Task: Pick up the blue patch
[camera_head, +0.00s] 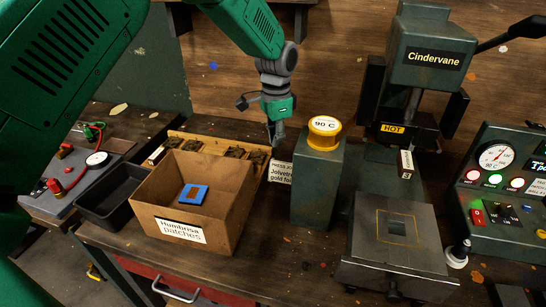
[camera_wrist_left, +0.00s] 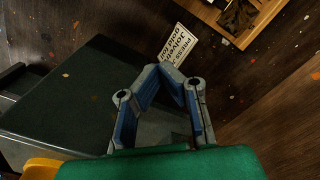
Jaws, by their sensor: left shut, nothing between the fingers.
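The blue patch (camera_head: 193,194) is a small blue square with a brown centre. It lies inside the open cardboard box (camera_head: 237,215) labelled "Humbrisa patches", in the head view. My left gripper (camera_head: 275,139) points down above the back of the bench, to the right of and behind the box, apart from the patch. In the left wrist view its fingers (camera_wrist_left: 158,74) come together at the tips with nothing held. The blue patch does not show in the left wrist view. My right gripper is not in view.
The Cindervane press (camera_head: 430,60) is further right. A wooden tray (camera_head: 205,142) is behind the box, and a black bin (camera_head: 110,195) is left of it.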

